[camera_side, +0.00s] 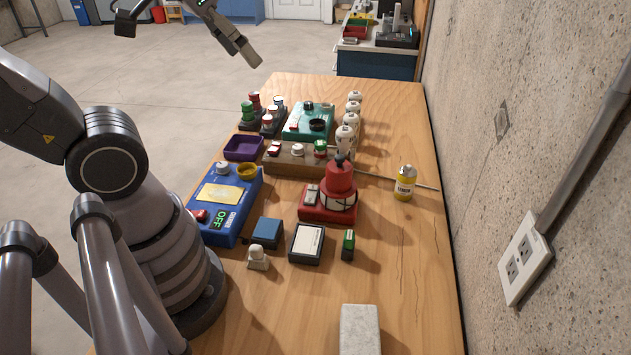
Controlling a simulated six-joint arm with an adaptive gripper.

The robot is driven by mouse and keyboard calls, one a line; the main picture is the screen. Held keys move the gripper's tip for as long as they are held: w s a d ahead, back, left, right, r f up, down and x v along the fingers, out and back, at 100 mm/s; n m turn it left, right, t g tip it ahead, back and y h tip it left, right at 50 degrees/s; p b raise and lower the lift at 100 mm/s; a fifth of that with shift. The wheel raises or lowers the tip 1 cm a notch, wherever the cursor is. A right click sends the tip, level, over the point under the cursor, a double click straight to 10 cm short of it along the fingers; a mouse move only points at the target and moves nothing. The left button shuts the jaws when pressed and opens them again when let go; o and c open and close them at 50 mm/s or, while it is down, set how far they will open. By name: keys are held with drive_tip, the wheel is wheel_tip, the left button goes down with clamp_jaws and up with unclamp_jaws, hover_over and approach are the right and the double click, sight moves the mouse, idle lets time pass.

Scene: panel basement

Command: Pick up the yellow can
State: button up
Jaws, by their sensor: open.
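The yellow can (405,184) stands upright on the right side of the wooden table, near the wall. My gripper (188,40) is at the top of the view, partly cut off by the picture's edge. Its two fingers are spread wide and nothing is between them. It is raised well away from the can, up and to the left of it in the picture.
A thin rod (427,187) lies beside the can. A red device with a red bottle (340,180) stands left of it, several white bottles (345,137) behind. A blue OFF box (223,220) sits further left. A grey block (359,330) lies in front. The table's right front is mostly clear.

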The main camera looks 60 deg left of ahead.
sight(408, 168)
drive_tip(key=w+d+f+n+t, duration=0.1)
drive_tip(key=w+d+f+t, duration=0.3)
drive_tip(key=w, duration=0.6)
drive_tip(key=w+d+f+n+g, duration=0.1)
drive_tip(key=w+f, duration=0.5)
drive_tip(key=w, duration=0.4)
drive_tip(key=w+f+t+y, duration=0.2)
drive_tip(key=f+t, duration=0.1)
drive_tip(key=f, duration=0.7)
drive_tip(key=w+f+t+y, duration=0.1)
drive_tip(key=w+f+t, duration=0.1)
drive_tip(key=f, duration=0.8)
drive_tip(key=shift+d+x, duration=0.15)
drive_tip(key=shift+x, duration=3.3)
drive_tip(key=shift+d+x, duration=0.2)
drive_tip(key=shift+x, duration=3.25)
drive_tip(key=shift+r, duration=0.15)
drive_tip(key=shift+c, duration=0.4)
